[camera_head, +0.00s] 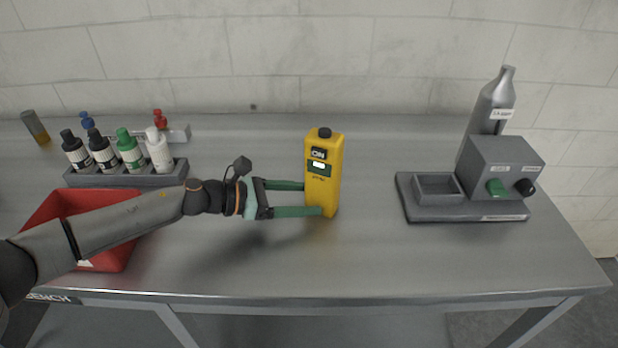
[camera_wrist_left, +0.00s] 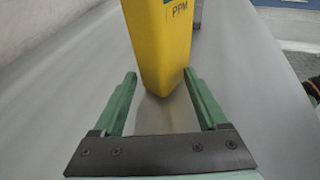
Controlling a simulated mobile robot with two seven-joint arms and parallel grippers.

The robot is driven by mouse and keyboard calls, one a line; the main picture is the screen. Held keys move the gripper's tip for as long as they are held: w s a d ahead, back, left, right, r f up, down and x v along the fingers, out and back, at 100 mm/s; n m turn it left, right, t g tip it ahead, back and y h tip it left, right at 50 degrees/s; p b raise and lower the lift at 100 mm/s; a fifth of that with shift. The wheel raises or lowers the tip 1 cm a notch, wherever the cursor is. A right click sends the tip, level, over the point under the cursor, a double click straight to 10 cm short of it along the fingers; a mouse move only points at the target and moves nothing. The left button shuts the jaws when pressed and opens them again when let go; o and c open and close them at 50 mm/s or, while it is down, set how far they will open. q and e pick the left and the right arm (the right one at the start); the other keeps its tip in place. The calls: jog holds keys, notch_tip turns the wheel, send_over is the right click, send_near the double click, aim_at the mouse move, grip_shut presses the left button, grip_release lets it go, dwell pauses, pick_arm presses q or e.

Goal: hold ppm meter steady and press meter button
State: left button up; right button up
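The yellow ppm meter (camera_head: 323,190) stands upright on the metal bench in the head view. It has a black knob-like button (camera_head: 324,132) on top, a dark "ON" label and a small pale screen on its front. My left gripper (camera_head: 312,198) reaches in from the left, low at the meter's base. In the left wrist view the lower part of the meter (camera_wrist_left: 162,45) stands at the open green fingertips (camera_wrist_left: 160,75), with a gap showing on each side. The meter's top is cut off there. My right gripper is not in view.
A rack (camera_head: 125,178) of several bottles and a red bin (camera_head: 108,255) are at the left. A grey washer unit (camera_head: 505,165) with a green switch, black knob and silver bottle (camera_head: 490,105) stands at the right. Bench surface (camera_head: 365,240) around the meter is clear.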

pick_arm(q)
jog(key=shift+w+d+f, duration=0.1)
jog(key=shift+d, duration=0.15)
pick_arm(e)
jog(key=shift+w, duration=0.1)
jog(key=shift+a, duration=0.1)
pick_arm(q)
jog(key=c, duration=0.7)
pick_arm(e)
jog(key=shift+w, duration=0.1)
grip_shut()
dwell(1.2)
